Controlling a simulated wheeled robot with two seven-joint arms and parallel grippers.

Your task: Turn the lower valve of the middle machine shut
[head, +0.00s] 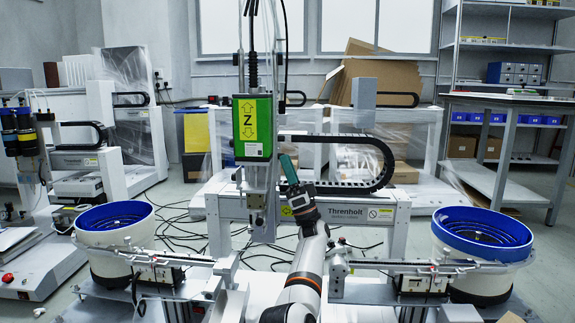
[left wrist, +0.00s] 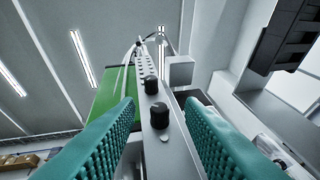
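The middle machine's green Z-axis block (head: 252,128) stands upright at centre in the head view, above a pale metal plate. My left gripper (head: 288,163) is beside this column on its right, fingers pointing up. In the left wrist view two black knobs sit on a narrow grey bar: the lower valve knob (left wrist: 159,115) and the upper knob (left wrist: 151,84). The teal fingers of my left gripper (left wrist: 159,104) stand apart, one on each side of the bar; contact with the lower knob is not visible. I cannot make out the knobs in the head view. My right gripper is not in view.
The Threnholt gantry beam (head: 350,208) and a black cable chain (head: 375,160) lie just right of my left gripper. Blue-rimmed bowl feeders stand at left (head: 115,222) and right (head: 482,232). Loose cables lie on the floor behind.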

